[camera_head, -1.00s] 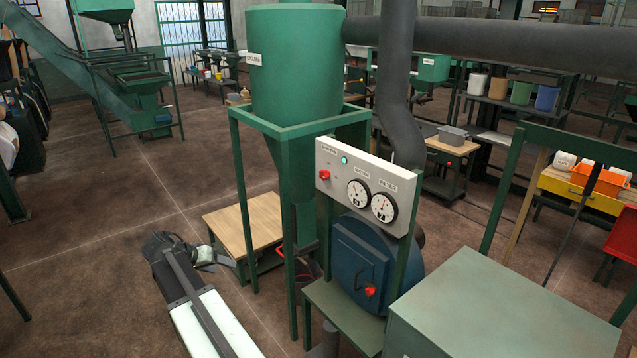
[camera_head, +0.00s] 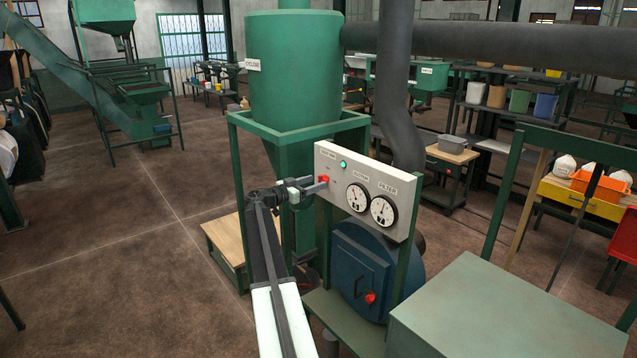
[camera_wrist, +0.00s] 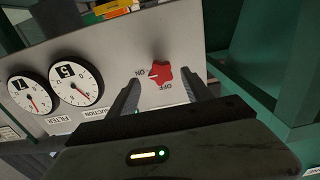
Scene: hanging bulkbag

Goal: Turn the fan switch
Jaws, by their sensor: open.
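The fan switch is a red knob (camera_head: 323,179) at the left end of the pale control panel (camera_head: 372,170). It also shows in the wrist view as a red knob (camera_wrist: 163,76), seen upside down with ON and OFF labels beside it. A small white mark is on the knob's side near ON. My gripper (camera_head: 315,187) is at the panel's left end, close to the knob. In the wrist view my open fingers (camera_wrist: 162,82) stand on either side of the knob. I cannot tell whether they touch it.
Two round gauges (camera_head: 370,204) and a lit green lamp (camera_head: 343,164) are on the panel. The green cyclone (camera_head: 293,70) and its frame stand behind my arm. A blue round housing (camera_head: 365,270) is below the panel. A green cabinet (camera_head: 490,310) stands at front right.

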